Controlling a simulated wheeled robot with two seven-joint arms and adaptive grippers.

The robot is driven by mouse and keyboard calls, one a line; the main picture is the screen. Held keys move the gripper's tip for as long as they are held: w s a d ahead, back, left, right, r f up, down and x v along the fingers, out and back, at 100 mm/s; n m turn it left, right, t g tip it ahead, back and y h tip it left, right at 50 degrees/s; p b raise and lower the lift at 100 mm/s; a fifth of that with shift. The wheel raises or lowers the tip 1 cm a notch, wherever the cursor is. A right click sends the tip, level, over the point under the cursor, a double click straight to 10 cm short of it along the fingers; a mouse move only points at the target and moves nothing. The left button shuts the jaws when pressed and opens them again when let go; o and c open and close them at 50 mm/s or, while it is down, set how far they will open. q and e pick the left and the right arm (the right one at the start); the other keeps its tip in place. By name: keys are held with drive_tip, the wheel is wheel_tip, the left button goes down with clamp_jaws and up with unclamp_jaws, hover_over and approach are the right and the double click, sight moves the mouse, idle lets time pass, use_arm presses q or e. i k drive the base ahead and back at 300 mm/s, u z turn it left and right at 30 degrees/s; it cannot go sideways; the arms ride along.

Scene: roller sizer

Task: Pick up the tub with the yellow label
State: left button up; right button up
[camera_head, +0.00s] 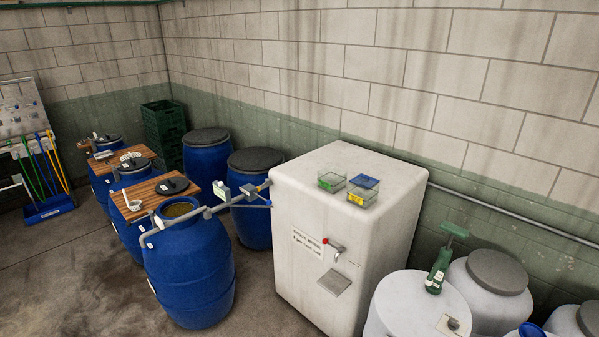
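The tub with the yellow label (357,200) is a small clear, boxy container. It stands on top of the white rounded cabinet (300,205), near its right front edge. A flat blue piece (365,181) shows at the tub's far side; I cannot tell whether it lies on the rim or behind it. A similar clear tub with a green label (326,185) stands just to its left, a small gap apart. Neither of my grippers shows in this view.
The cabinet top behind the tubs is clear. A tap (334,246) sticks out of its front. Blue barrels (190,270) and a grey pipe stand left; white drums (415,305) and a green hand tool (440,268) stand right. A block wall is behind.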

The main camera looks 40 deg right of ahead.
sight(363, 193)
drive_tip(key=z, duration=0.75)
drive_tip(key=i, duration=2.05)
drive_tip(key=z, duration=1)
